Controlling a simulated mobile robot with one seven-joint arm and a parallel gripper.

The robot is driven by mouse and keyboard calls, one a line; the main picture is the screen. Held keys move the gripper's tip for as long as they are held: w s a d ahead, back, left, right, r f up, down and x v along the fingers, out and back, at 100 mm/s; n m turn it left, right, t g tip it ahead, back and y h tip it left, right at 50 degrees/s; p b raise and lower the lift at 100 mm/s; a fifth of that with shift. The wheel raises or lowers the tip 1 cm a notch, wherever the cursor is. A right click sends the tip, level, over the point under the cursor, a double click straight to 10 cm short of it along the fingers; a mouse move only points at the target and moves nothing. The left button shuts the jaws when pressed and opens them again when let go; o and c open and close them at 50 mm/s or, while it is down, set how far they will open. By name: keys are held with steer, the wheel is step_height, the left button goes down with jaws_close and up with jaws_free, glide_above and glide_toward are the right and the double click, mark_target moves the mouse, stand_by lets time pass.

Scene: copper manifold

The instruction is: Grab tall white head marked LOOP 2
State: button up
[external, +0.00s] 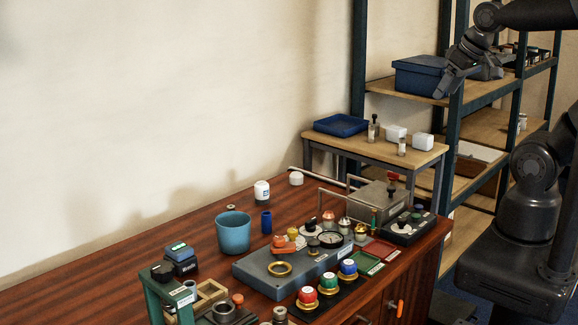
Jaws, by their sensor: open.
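A tall white head (262,192) with a blue marking stands upright at the back of the red-brown bench, near the wall. Its lettering is too small to read. A shorter white cap (296,178) stands behind it to the right. My gripper (456,82) is at the upper right, in front of the shelving and beside a blue box, far from the white head. It is open, and I see nothing held in it.
A blue-grey pot (233,232) and a small dark blue cup (266,222) stand in front of the white head. A grey manifold block (290,268), coloured knobs and a metal box with a raised handle (380,200) crowd the bench's right. The left rear bench is clear.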

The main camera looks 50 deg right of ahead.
steer(key=w+a+n, duration=0.1)
steer(key=w+a, duration=0.1)
steer(key=w, duration=1.1)
steer(key=n+g+y, duration=0.1)
steer(key=n, duration=0.2)
glide_above(265, 184)
steer(key=s+d, duration=0.2)
steer(key=s, duration=0.1)
step_height(265, 184, down, 28)
steer(key=shift+y, duration=0.3)
steer(key=x, duration=1.1)
steer(key=shift+s+a+f, duration=0.1)
steer(key=shift+a+f, duration=0.2)
steer(key=shift+a, duration=0.05)
steer(key=shift+c, duration=0.2)
steer(key=c, duration=1.1)
